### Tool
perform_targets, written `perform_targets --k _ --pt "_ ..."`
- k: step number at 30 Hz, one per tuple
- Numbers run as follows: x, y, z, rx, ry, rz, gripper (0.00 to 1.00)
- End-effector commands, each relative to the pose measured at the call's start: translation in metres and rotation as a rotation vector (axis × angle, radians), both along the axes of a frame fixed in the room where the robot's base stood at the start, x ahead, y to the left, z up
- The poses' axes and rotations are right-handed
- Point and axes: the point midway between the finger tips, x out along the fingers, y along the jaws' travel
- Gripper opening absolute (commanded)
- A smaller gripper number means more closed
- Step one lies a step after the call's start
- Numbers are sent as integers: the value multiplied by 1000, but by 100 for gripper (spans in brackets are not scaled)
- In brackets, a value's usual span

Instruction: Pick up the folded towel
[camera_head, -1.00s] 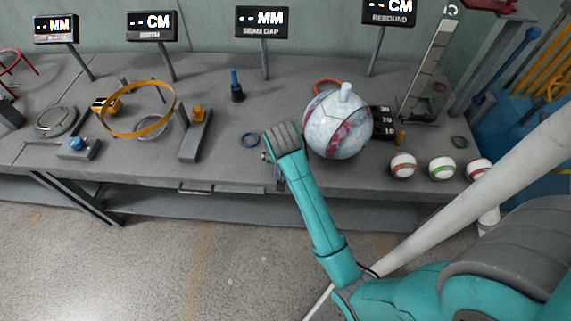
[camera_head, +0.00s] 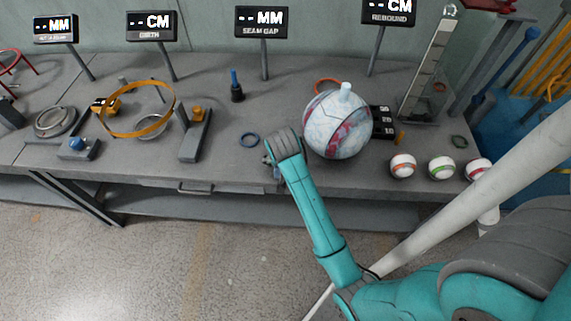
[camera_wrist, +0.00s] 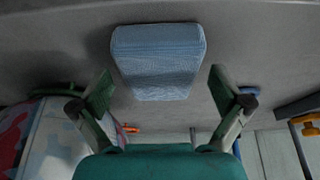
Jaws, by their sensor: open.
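The folded towel (camera_wrist: 158,60) is a light blue, ribbed, rounded block lying on the grey bench in the wrist view. In the head view it does not show; my arm seems to hide it. My gripper (camera_wrist: 161,92) is open and empty in the wrist view, with one finger on each side of the towel's near end. The fingers look apart from the towel; their height above the bench is hard to tell. In the head view my wrist is above the bench's front edge, left of the large ball, with the fingers mostly hidden.
A large white, blue and pink ball (camera_head: 338,128) stands close right of my wrist. Several small striped balls, including an orange-striped one (camera_head: 403,166), sit farther right. A seam-gap display (camera_head: 262,20) stands behind.

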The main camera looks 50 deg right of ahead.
Motion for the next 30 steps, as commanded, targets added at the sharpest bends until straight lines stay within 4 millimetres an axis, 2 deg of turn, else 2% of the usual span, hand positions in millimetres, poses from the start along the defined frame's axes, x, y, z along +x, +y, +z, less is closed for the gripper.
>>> perform_targets --k 11,14,18,19,26,30 --pt "0 0 -2 0 0 0 100" --pt "0 0 -2 0 0 0 78" --pt "0 0 -2 0 0 0 42" --pt "0 0 -2 0 0 0 38" --pt "0 0 -2 1 1 0 38" --pt "0 0 5 0 0 0 38"
